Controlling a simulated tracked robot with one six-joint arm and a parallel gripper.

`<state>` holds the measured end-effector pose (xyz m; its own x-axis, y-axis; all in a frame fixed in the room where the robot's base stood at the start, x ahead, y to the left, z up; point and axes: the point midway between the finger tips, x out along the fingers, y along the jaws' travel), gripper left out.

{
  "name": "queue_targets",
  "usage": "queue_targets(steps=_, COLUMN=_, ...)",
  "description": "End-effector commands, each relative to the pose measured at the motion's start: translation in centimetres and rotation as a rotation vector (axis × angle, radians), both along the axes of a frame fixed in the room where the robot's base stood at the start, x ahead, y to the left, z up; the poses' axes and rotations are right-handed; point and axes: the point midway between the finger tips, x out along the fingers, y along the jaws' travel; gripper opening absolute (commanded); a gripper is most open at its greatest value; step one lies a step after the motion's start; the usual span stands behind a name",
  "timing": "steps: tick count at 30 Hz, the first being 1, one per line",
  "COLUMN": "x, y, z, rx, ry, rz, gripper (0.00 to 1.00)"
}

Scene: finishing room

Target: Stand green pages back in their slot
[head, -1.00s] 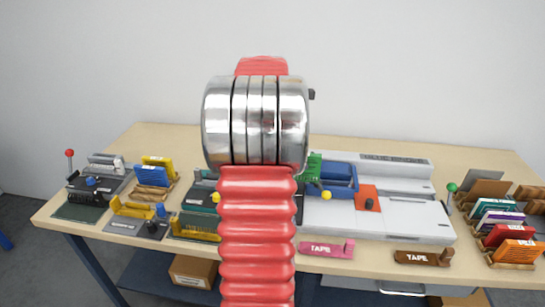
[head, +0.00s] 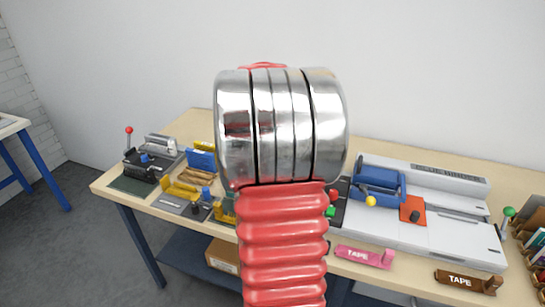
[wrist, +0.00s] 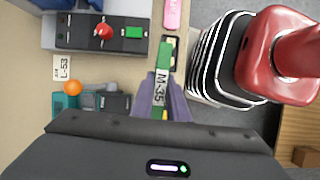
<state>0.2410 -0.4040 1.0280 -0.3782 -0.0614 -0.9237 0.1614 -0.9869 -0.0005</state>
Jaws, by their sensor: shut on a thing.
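My gripper (wrist: 163,98) shows in the wrist view with its purple fingers shut on the green pages (wrist: 165,56). They look like a narrow green strip seen edge-on, with a white label reading M-35. They are above the table's front edge. In the head view my own arm hides the gripper and the green pages. A rack of upright coloured pages (head: 538,240) is at the far right of the table, cut off by the picture's edge. I cannot tell which slot in it is empty.
The table (head: 210,118) holds a grey-white machine (head: 440,212) with a blue part, a pink tape dispenser (head: 364,256) and a brown one (head: 468,281). Small devices crowd the left end. In the wrist view, a red-knobbed machine (wrist: 75,30) and an orange ball (wrist: 72,87) are left of the gripper.

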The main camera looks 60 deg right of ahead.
Motion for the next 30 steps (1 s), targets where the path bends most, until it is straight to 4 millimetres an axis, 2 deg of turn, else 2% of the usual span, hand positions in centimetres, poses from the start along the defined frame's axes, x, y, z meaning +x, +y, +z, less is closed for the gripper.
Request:
queue_targets(steps=3, x=2.7, y=3.3, z=-0.9, rx=0.001, ry=0.0, rz=-0.005, gripper=0.0)
queue_targets(steps=20, x=14.7, y=18.1, z=-5.0, rx=0.001, ry=0.001, rz=-0.065, gripper=0.0)
queue_targets(steps=30, x=22.9, y=28.3, z=-7.9, rx=0.001, ry=0.001, rz=-0.105, gripper=0.0)
